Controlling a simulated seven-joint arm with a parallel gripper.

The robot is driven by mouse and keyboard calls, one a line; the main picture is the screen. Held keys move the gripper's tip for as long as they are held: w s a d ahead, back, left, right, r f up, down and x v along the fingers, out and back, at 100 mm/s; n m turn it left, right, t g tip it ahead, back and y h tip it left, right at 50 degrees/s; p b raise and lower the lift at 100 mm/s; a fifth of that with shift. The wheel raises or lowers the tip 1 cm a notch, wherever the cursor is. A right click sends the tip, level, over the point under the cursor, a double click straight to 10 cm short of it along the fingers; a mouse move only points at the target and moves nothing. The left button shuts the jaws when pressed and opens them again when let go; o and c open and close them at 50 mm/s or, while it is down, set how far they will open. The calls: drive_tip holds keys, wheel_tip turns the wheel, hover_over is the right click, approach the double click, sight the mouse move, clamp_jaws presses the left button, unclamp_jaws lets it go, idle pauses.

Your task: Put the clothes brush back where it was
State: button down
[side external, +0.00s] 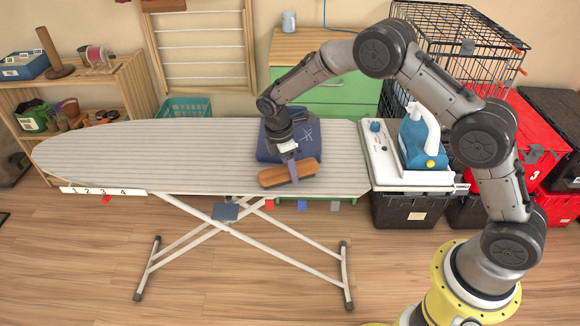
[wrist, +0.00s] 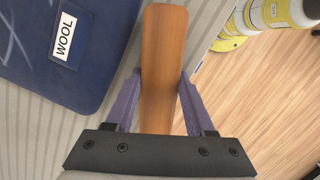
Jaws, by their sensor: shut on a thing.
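The clothes brush (side external: 290,173) has an orange-brown wooden back and is at the right front part of the ironing board (side external: 180,150), near its front edge. In the wrist view the brush (wrist: 163,65) runs up the middle between the two purple fingers. My gripper (side external: 289,160) is shut on the brush from above; it also shows in the wrist view (wrist: 161,105). The brush's bristles are hidden or too small to make out. I cannot tell whether the brush touches the board or is just above it.
A folded blue item (side external: 272,148) labelled WOOL (wrist: 63,37) lies just behind the brush. A blue iron (side external: 418,145) stands on a white unit at the board's right end. The board's left and middle are clear. A label strip numbered 1 to 4 (side external: 103,191) hangs on the front edge.

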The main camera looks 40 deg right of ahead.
drive_tip(key=shift+f, duration=0.15)
drive_tip(key=shift+c, duration=0.9)
unclamp_jaws()
